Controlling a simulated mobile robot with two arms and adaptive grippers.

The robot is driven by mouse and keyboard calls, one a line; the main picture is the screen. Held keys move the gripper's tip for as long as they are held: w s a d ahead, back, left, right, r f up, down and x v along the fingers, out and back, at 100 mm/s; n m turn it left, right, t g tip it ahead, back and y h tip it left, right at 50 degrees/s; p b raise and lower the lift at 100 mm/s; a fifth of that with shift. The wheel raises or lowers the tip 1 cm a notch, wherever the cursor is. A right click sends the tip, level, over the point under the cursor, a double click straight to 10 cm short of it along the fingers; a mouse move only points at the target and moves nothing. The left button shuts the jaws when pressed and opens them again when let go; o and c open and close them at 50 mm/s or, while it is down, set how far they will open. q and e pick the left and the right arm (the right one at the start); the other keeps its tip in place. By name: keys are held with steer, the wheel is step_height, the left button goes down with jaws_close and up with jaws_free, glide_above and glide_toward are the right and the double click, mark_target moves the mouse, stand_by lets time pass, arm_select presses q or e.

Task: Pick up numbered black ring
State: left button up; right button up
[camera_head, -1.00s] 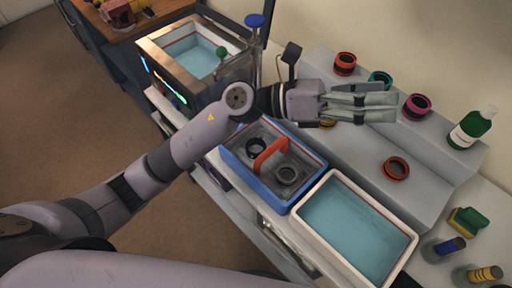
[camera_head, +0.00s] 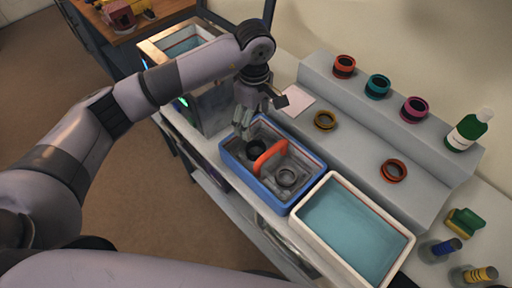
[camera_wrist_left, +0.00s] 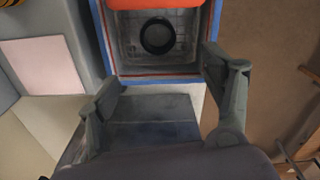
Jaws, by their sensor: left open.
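A black ring (camera_head: 257,154) lies in the far-left part of a blue-rimmed basket (camera_head: 236,176), and a dark grey ring (camera_head: 287,186) lies in its near-right part. An orange divider or handle (camera_head: 270,156) stands between them. No numbers are legible on either ring. My left gripper (camera_head: 242,130) points down above the basket's far-left end, open and empty. In the left wrist view, the black ring (camera_wrist_left: 143,37) lies flat on the basket floor ahead of the spread fingers (camera_wrist_left: 160,80), apart from them.
A white tray of bluish liquid (camera_head: 320,183) adjoins the basket. A metal-sided bath (camera_head: 211,105) stands behind my left gripper. Coloured rings (camera_head: 344,67) sit on the grey step (camera_head: 355,133), with a green bottle (camera_head: 469,131) at right.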

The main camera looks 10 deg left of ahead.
arm_select(q)
steer(key=p, duration=0.2)
glide_above(256, 153)
step_height(256, 153, down, 8)
steer(key=shift+s+a+r, duration=0.1)
steer(key=shift+a, duration=0.05)
steer(key=shift+f+p, duration=0.3)
steer(key=f+p, duration=0.1)
steer(key=f, duration=0.2)
steer(key=shift+d+f+p, duration=0.2)
steer(key=shift+f+p, duration=0.1)
steer(key=shift+p, duration=0.1)
steer(key=shift+f, duration=0.6)
steer(key=shift+c, duration=0.6)
steer(key=c, duration=1.1)
steer(key=shift+r, duration=0.15)
